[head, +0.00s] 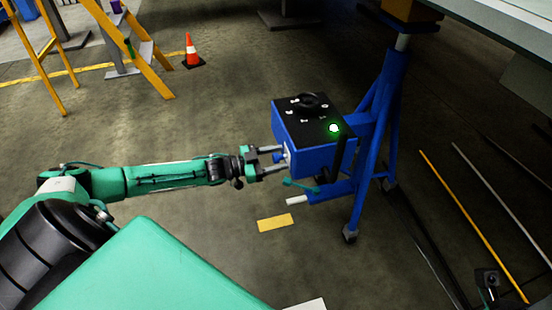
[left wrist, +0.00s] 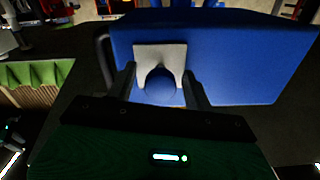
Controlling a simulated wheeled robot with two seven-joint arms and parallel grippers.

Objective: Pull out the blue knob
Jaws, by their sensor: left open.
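The blue knob (left wrist: 160,86) is round and sits in front of a light grey plate (left wrist: 160,55) on the side of a blue box. In the left wrist view it lies between the two fingers of my left gripper (left wrist: 160,92), which is open around it. In the head view my left gripper (head: 271,162) reaches from the left to the near-left side of the blue box (head: 318,160), and the knob (head: 279,150) shows small between the fingers. I cannot tell whether a finger touches the knob. My right gripper is not in view.
The box has a black top with a dark dial (head: 308,101) and a lit green light (head: 334,128). It is attached to a blue stand (head: 381,130) on castors. An orange cone (head: 191,52) and a yellow ladder (head: 146,62) stand behind. The floor left of the box is open.

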